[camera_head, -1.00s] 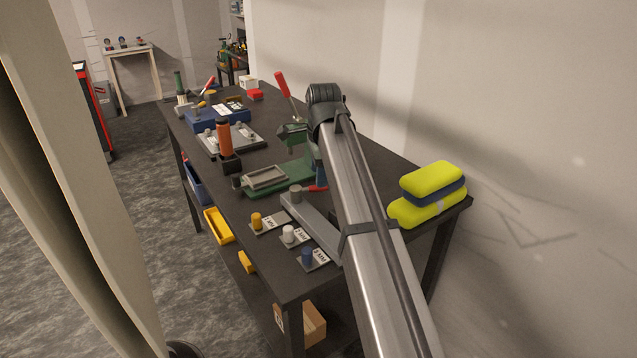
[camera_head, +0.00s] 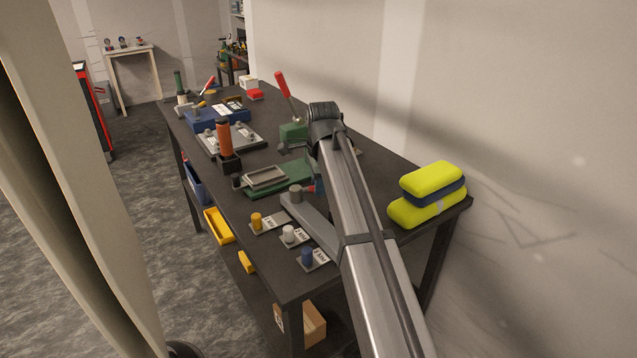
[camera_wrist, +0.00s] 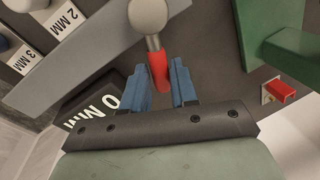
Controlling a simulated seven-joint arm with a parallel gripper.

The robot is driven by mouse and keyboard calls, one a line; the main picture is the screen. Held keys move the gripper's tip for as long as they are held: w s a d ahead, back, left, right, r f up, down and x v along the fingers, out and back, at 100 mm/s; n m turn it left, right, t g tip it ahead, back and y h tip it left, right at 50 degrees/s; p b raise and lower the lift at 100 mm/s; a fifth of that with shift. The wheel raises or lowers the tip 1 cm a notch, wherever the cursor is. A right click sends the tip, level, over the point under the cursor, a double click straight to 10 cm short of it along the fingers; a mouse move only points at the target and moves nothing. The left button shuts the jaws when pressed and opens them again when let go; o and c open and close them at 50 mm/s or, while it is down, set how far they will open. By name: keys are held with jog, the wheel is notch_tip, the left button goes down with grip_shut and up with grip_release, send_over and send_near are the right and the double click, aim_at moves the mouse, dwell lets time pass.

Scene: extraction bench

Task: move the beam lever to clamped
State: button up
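In the wrist view a short lever with a red grip (camera_wrist: 159,70) and a thin metal stem lies by the grey beam (camera_wrist: 75,60). A round pale knob (camera_wrist: 148,14) overlaps the stem's upper end. My gripper (camera_wrist: 160,82) has two blue fingers, set apart, with the red grip between their tips; I cannot tell whether either finger touches it. In the head view the grey beam (camera_head: 314,220) lies on the bench with a grey knob (camera_head: 296,194) at its far end. My arm hides most of the lever and gripper there.
Yellow (camera_head: 257,221), white (camera_head: 289,234) and blue (camera_head: 307,256) pegs stand on labelled plates left of the beam. A green base with a grey tray (camera_head: 265,178) sits beyond. A small red tab (camera_wrist: 280,91) shows right of the fingers.

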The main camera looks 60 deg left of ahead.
grip_shut()
jog(key=shift+d, duration=0.1)
dwell(0.3)
jog(key=shift+s+d+m, duration=0.4)
jog(key=shift+d+m, duration=0.1)
jog(key=shift+m, duration=0.7)
jog(key=m, duration=0.2)
jog(key=s+d+m+t, duration=0.1)
jog(key=shift+s+d+m+h, duration=0.15)
jog(key=shift+m+h, duration=0.15)
jog(key=shift+m, duration=0.1)
jog(key=s+m, duration=0.1)
jog(key=m, duration=0.1)
jog(key=s+m, duration=0.1)
jog(key=m, duration=0.1)
jog(key=shift+d+h, duration=0.4)
jog(key=shift+s+m+h, duration=0.15)
jog(key=shift+s+m, duration=0.3)
jog(key=shift+m, duration=0.5)
jog(key=shift+s+m+h, duration=0.15)
jog(key=shift+s+m, duration=0.3)
jog(key=shift+m, duration=0.5)
jog(key=shift+s, duration=0.1)
jog(key=shift+o, duration=2.4)
grip_release()
jog(key=shift+d, duration=0.1)
